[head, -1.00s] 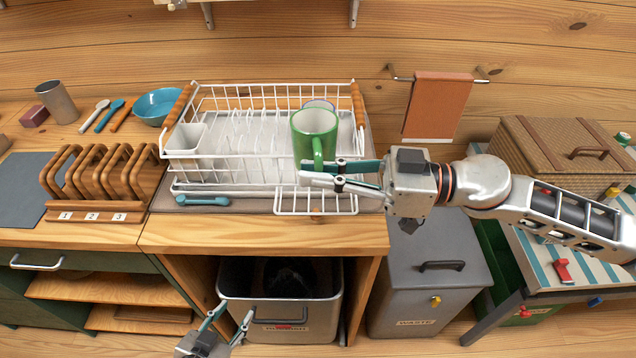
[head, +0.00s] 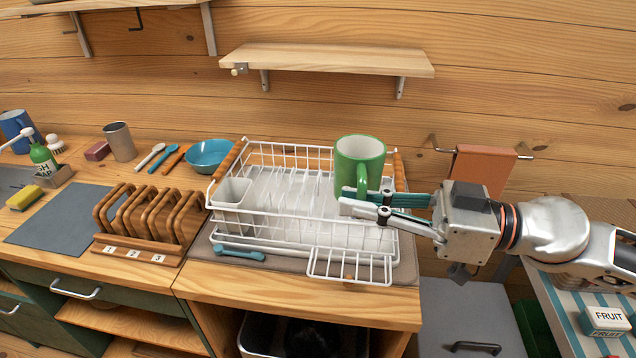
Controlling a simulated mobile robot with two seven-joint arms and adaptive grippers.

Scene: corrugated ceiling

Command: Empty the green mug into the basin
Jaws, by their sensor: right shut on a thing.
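The green mug (head: 360,158) is upright over the right part of the white wire dish rack (head: 290,238). Its inside looks pale, and I cannot tell whether anything is in it. My right gripper (head: 362,204) comes in from the right and is shut on the mug's handle, which faces me. The mug seems to be held a little above the rack floor, in front of its back rail. I see nothing in this view that is clearly a basin. My left gripper is not in view.
A wooden slotted holder (head: 150,228) marked 1, 2, 3 stands left of the rack. Behind it are a teal bowl (head: 209,156), a metal cup (head: 119,142) and utensils. A soap bottle (head: 42,158) and yellow sponge (head: 24,198) are far left. A shelf (head: 325,60) hangs above.

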